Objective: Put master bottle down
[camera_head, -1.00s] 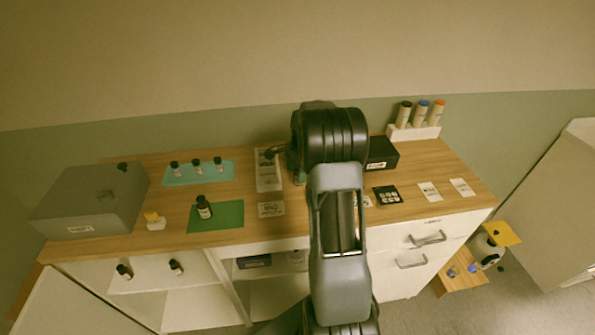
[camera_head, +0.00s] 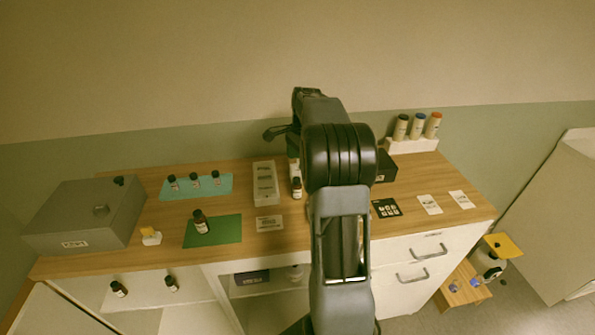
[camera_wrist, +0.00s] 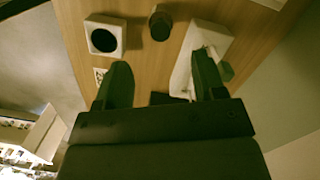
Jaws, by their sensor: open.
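A small dark bottle with a white label (camera_head: 296,187) stands upright on the wooden counter, beside the white tray and left of my arm. Another dark bottle (camera_head: 201,222) stands on the green mat (camera_head: 228,232). I cannot tell from labels which is the master bottle. My gripper (camera_wrist: 162,78) is open, with nothing between its fingers. A dark round top (camera_wrist: 160,24) shows beyond the fingertips in the wrist view, apart from them; it may be the bottle by the arm. In the head view my arm hides most of the gripper.
Several small bottles stand on the teal mat (camera_head: 177,191). A grey box (camera_head: 70,217) is at the left, a white tray (camera_head: 265,171) in the middle. A black box (camera_head: 386,168), a rack of tubes (camera_head: 411,146) and cards (camera_head: 429,205) are at the right.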

